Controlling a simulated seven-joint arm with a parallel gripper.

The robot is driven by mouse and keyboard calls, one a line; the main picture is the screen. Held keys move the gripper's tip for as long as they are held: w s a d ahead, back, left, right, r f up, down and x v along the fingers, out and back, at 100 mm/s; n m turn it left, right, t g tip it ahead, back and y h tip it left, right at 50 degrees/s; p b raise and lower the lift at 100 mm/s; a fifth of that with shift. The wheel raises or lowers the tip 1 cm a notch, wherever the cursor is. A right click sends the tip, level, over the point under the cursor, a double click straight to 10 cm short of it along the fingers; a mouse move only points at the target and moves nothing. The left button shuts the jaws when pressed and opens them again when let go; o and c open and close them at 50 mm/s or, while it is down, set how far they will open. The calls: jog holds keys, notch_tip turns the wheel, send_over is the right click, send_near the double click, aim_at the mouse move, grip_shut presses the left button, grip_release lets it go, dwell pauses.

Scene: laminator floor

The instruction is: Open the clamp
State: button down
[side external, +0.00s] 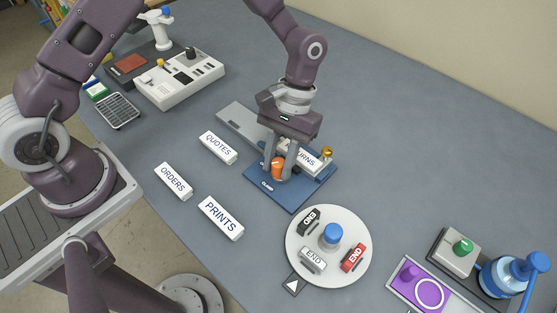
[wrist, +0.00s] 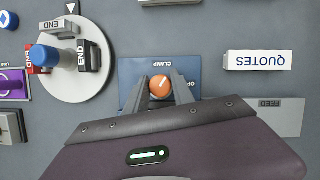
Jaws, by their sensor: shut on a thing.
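The clamp is a blue base plate (side external: 290,207) labelled CLAMP, with an orange knob (side external: 277,168) near its front. My gripper (side external: 278,174) points down over the plate, with one finger on each side of the knob, shut on it. In the wrist view the orange knob (wrist: 160,87) sits between the two grey fingers and has a pale pointer line on top. The blue plate (wrist: 133,71) shows around them. A white block (side external: 306,158) with lettering ending in "RNS" sits at the back of the clamp, partly hidden by my gripper.
White blocks QUOTES (side external: 218,147), ORDERS (side external: 173,181) and PRINTS (side external: 221,217) lie to the left. A round white turntable (side external: 300,276) with a blue knob stands in front. A purple panel (side external: 408,288) and a blue lever device (side external: 503,276) are at right. The right back table is clear.

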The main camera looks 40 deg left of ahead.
jog(key=m+y, duration=0.1)
jog(key=m, duration=0.1)
jog(key=m+y, duration=0.1)
jog(key=m, duration=0.2)
jog(key=shift+m, duration=0.3)
jog(key=m+y, duration=0.1)
jog(key=m, duration=0.1)
jog(key=m+t, duration=0.1)
jog(key=m, duration=0.2)
jog(key=shift+y, duration=0.4)
jog(key=shift+m+t, duration=0.3)
jog(key=shift+m, duration=0.1)
jog(key=c, duration=1.1)
grip_release()
jog(key=v, duration=0.7)
jog(key=shift+d, duration=0.1)
